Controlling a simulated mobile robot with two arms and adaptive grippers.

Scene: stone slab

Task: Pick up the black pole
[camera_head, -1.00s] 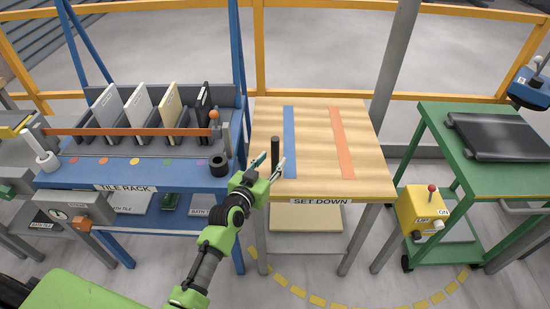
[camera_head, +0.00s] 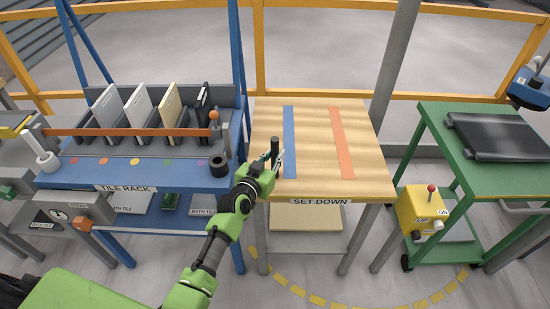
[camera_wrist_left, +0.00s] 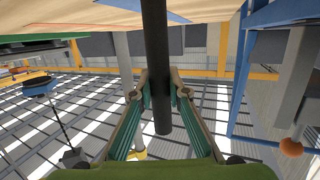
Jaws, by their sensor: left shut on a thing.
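The black pole (camera_head: 275,146) is upright at the front left of the wooden set-down table (camera_head: 310,182). My left gripper (camera_head: 276,159) comes in from the front left and is shut on the pole. In the left wrist view the pole (camera_wrist_left: 156,45) runs between the two fingers of my left gripper (camera_wrist_left: 158,85), and one pole end shows between them. In the head view the fingers hide the lower part of the pole, and I cannot tell whether it touches the table. My right gripper is not in view.
The table has a blue strip (camera_head: 289,142) and an orange strip (camera_head: 342,143). The blue tile rack (camera_head: 150,172) with several upright tiles and a black ring (camera_head: 218,163) stands left. A green cart (camera_head: 480,180) stands right. Bare wood lies between the strips.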

